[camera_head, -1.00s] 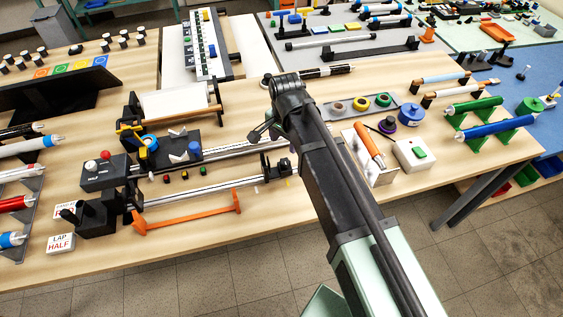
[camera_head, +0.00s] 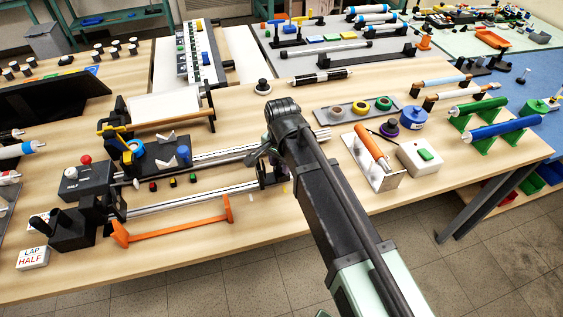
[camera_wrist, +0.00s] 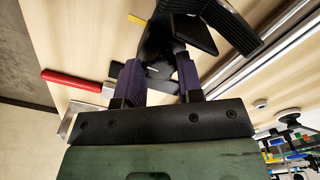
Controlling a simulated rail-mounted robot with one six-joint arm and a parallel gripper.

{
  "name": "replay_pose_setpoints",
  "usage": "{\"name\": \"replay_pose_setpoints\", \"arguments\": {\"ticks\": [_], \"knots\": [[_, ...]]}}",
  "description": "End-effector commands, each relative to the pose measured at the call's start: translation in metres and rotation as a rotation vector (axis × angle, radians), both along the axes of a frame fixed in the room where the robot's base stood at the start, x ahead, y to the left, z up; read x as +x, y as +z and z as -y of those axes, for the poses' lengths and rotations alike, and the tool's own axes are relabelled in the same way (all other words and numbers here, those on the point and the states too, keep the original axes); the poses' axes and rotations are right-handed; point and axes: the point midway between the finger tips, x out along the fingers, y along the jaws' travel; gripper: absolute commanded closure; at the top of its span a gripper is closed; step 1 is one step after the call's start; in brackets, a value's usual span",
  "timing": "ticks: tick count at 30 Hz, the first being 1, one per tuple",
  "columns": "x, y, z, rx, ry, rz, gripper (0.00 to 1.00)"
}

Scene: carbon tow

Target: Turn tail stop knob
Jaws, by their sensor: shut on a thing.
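The tail stop (camera_head: 266,174) is a dark bracket at the right end of the winder's rails in the head view, partly hidden by my arm. In the wrist view, my gripper (camera_wrist: 159,66) has its two dark purple-padded fingers on either side of a black part, the tail stop knob (camera_wrist: 157,48). The gripper is shut on this knob. The black tail stop body spreads beyond the fingertips, close to the bright rails. The fingertips cannot be made out in the head view.
Bright rails (camera_head: 190,196) run left from the tail stop. An orange bar handle (camera_head: 172,229) lies in front of them. A white box with a green button (camera_head: 421,157) and an orange roller on a stand (camera_head: 372,150) are to the right. A red bar (camera_wrist: 70,80) shows in the wrist view.

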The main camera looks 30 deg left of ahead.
Motion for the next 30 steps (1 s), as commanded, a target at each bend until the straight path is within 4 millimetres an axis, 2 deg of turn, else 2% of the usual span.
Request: {"name": "replay_pose_setpoints", "arguments": {"ticks": [8, 14, 30], "knots": [[0.0000, -0.0001, 0.0000, 0.000, 0.021, 0.000, 0.90], [0.0000, -0.0001, 0.0001, 0.000, 0.098, 0.000, 0.90], [0.0000, -0.0002, 0.0003, 0.000, 0.561, 0.000, 0.90]]}}
